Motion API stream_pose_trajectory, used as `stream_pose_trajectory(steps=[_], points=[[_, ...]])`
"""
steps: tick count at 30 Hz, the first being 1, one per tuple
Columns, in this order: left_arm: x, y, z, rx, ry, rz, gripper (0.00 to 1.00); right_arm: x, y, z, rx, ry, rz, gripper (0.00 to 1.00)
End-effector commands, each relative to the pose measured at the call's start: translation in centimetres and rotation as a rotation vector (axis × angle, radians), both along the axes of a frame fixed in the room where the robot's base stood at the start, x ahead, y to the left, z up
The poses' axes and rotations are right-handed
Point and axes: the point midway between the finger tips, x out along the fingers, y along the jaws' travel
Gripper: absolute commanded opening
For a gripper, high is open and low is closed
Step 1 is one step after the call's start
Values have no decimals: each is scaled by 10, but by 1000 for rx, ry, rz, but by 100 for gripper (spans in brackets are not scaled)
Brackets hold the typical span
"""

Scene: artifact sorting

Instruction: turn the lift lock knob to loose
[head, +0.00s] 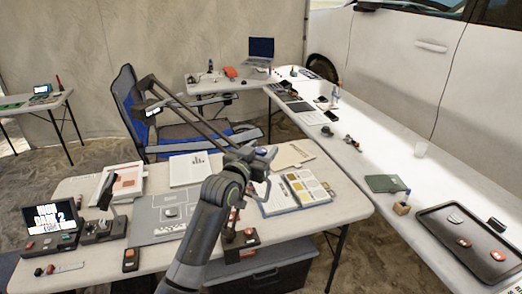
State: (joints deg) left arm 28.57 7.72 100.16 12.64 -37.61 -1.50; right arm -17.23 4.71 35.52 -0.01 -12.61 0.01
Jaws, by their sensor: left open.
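My left gripper (264,168) is open above the near table, with its arm rising from the bottom middle. Its fingers point away to the right, over the open printed binder (298,190), and I see nothing held between them. A dark control box (240,241) with small red parts sits at the table's front edge, partly behind my left arm. A joystick unit (100,232) stands at the left. I cannot tell which part is the lift lock knob or how it is set. My right gripper is out of view.
The near table (335,212) also bears papers, a grey mat (160,215) and a small screen (50,220). A blue chair (170,135) stands behind it. A long white table (400,165) with a dark tray (470,242) runs along the right, beside a white vehicle (420,70).

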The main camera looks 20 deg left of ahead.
Motion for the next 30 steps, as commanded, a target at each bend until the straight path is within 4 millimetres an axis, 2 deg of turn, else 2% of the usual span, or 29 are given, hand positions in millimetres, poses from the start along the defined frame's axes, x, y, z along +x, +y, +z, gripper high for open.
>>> stream_pose_trajectory(steps=[1,10,20,30], points=[[0,0,0,0,0,0,47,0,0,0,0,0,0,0],[0,0,0,0,0,0,8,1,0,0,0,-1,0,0],[0,-1,1,-1,0,31,7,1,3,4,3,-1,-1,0],[0,-2,1,-2,0,190,7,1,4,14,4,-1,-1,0]])
